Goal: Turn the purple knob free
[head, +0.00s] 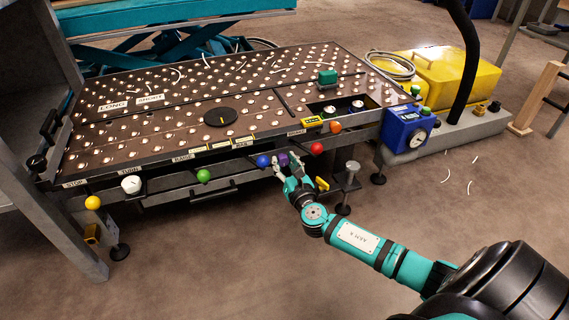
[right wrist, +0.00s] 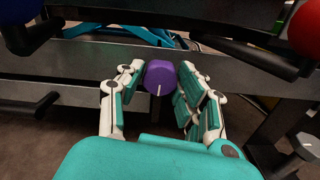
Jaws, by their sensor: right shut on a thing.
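The purple knob (right wrist: 160,76) sits at the front edge of the ball-topped table, with a white line mark pointing down on its face. In the head view the purple knob (head: 283,160) shows between the blue ball knob and the red one. My right gripper (right wrist: 160,82) reaches it from the front, with a finger on each side of the knob. In the head view the right gripper (head: 285,168) is at the table's front rail, shut on the knob. My left gripper is not in view.
Ball knobs in blue (head: 263,161), red (head: 317,148), green (head: 204,176) and yellow (head: 93,202) line the front rail, with a white dial (head: 131,184). A blue gauge box (head: 408,127) stands right. The floor in front is mostly clear.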

